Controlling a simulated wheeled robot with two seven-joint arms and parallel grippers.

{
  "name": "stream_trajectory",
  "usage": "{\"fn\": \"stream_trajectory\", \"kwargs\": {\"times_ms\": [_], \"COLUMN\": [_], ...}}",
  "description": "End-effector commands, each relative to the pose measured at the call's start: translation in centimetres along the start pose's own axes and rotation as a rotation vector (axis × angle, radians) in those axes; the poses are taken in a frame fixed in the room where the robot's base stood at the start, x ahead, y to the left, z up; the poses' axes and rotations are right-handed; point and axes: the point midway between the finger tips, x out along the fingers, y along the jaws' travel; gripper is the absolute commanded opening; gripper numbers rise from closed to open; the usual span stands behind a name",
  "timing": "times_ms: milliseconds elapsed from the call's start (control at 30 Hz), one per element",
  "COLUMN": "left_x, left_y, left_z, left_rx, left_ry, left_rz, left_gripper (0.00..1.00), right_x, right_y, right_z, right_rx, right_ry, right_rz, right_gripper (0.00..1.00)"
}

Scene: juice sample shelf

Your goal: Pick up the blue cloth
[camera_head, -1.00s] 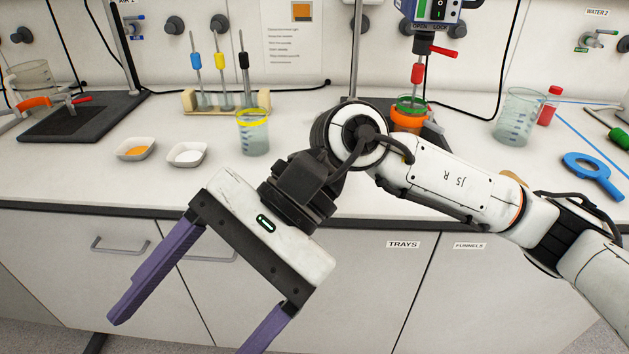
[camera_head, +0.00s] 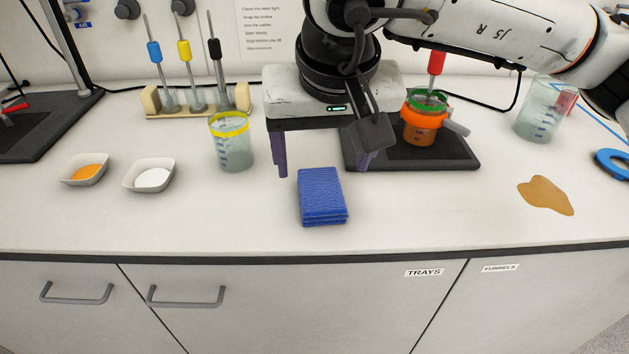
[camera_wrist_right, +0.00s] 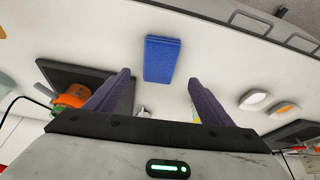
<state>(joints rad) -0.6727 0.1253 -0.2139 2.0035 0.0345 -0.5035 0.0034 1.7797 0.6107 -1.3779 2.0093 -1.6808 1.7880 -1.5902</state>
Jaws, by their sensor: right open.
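The blue cloth (camera_head: 322,195) lies folded in a stack on the white counter, near the middle of the head view. It also shows in the right wrist view (camera_wrist_right: 162,58), ahead of the fingers and between their lines. My right gripper (camera_head: 322,168) is open and empty, its purple fingers pointing down just behind the cloth. In the right wrist view its two fingers (camera_wrist_right: 163,90) stand wide apart with nothing between them but counter and a small pale object. The cloth is not touched by the fingers as far as I can see. My left gripper is not in view.
A yellow-rimmed beaker (camera_head: 231,142) stands left of my right gripper. An orange-collared jar (camera_head: 423,122) on a black stand base (camera_head: 455,155) is close on the right. Two white dishes (camera_head: 150,175) (camera_head: 84,170) sit left; a brown spill (camera_head: 546,195) lies right. The counter's front strip is clear.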

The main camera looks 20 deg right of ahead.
Motion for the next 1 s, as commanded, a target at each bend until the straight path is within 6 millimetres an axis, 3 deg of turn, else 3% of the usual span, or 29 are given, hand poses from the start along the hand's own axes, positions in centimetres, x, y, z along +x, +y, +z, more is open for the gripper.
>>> {"fn": "stream_trajectory", "kwargs": {"times_ms": [100, 233, 600, 900, 1000], "left_x": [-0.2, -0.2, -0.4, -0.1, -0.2], "left_y": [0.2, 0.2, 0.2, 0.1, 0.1], "left_z": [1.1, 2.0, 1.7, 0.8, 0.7], "left_rx": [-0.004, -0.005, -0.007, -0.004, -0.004], "left_ry": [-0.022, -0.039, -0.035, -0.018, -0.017], "left_rz": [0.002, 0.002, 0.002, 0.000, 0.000], "left_gripper": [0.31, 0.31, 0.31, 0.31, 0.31], "right_x": [1.9, 2.9, 7.5, 8.1, 8.1], "right_y": [0.0, 0.0, 0.1, 0.1, 0.1], "right_z": [0.1, 0.1, 0.4, 0.3, 0.3], "right_rx": [0.001, 0.001, 0.001, 0.001, 0.001], "right_ry": [-0.003, -0.002, -0.004, -0.002, -0.002], "right_rz": [0.000, -0.001, -0.002, -0.003, -0.003], "right_gripper": [0.75, 0.75, 0.75, 0.75, 0.60]}}
